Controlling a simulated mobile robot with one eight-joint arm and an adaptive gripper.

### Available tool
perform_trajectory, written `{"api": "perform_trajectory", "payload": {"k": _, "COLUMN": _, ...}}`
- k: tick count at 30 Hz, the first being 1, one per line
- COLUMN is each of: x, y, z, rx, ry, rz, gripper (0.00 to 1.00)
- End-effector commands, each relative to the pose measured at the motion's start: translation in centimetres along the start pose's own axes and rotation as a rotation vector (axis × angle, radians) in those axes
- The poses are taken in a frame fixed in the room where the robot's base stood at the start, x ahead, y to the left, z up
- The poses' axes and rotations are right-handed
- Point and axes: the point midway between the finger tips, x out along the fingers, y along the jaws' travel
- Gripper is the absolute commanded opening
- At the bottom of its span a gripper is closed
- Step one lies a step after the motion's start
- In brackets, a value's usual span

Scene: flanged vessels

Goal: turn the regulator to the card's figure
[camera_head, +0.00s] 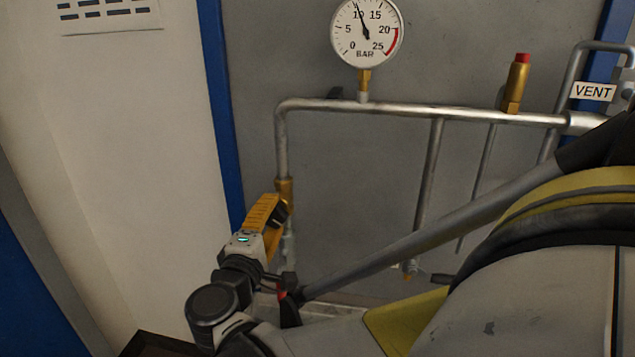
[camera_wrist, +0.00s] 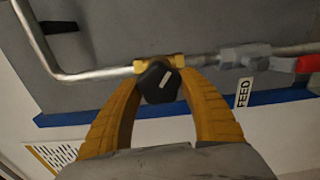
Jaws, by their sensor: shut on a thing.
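My gripper (camera_head: 272,212), with its yellow fingers, is at the lower end of the left vertical pipe in the head view. In the wrist view my gripper (camera_wrist: 161,80) has one finger on each side of the regulator's black knob (camera_wrist: 160,83) and is shut on it. A pale line marks the knob's face. The brass regulator body (camera_wrist: 177,61) sits in the pipe behind the knob; part of its brass (camera_head: 284,187) shows above my fingers in the head view. The round pressure gauge (camera_head: 367,32) reads about 10 bar. I see no card with a figure.
A pipe (camera_head: 420,108) runs across the grey panel to a brass valve with a red cap (camera_head: 517,82) and a VENT label (camera_head: 593,92). A FEED label (camera_wrist: 243,92) and a red handle (camera_wrist: 308,65) lie right of the knob.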

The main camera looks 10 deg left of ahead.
Motion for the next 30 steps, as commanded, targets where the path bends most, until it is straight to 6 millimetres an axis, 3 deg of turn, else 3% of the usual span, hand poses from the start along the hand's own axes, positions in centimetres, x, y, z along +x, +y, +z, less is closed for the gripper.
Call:
{"api": "perform_trajectory", "payload": {"k": 5, "x": 0.0, "y": 0.1, "z": -0.1, "rx": -0.002, "ry": 0.001, "rz": 0.002, "gripper": 0.18}}
{"api": "perform_trajectory", "payload": {"k": 6, "x": 0.0, "y": 0.1, "z": -0.1, "rx": -0.002, "ry": 0.001, "rz": 0.002, "gripper": 0.61}}
{"api": "perform_trajectory", "payload": {"k": 7, "x": 0.0, "y": 0.1, "z": -0.1, "rx": -0.002, "ry": 0.001, "rz": 0.002, "gripper": 0.7}}
{"api": "perform_trajectory", "payload": {"k": 18, "x": -0.4, "y": 0.1, "z": -0.1, "rx": -0.002, "ry": 0.002, "rz": 0.001, "gripper": 0.71}}
{"api": "perform_trajectory", "payload": {"k": 30, "x": -6.8, "y": 0.1, "z": -0.2, "rx": -0.002, "ry": 0.007, "rz": 0.002, "gripper": 0.71}}
